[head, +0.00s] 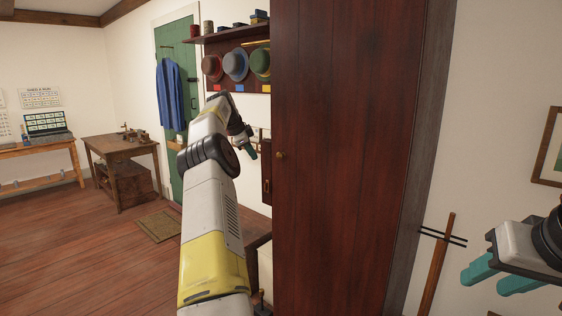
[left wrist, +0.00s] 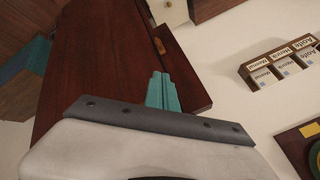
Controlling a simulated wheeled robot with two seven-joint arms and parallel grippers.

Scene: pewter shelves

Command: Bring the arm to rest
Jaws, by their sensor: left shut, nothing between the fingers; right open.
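My left arm reaches up and forward in the middle of the head view, with its gripper (head: 251,151) at the far end, pointing down to the right. It is in front of the wall below the hat rack, left of the tall dark red wooden cabinet (head: 345,150). In the left wrist view its teal fingers (left wrist: 163,90) are together with nothing between them, over a dark red wooden surface. My right gripper (head: 504,280) is at the lower right of the head view, its teal fingers apart and empty.
Hats hang on a rack (head: 236,88) beside the green door (head: 178,95) with a blue coat (head: 171,92). A small labelled wooden rack (left wrist: 281,63) is on the wall. A wooden pole (head: 437,265) stands near my right gripper. Open floor (head: 80,240) lies to the left.

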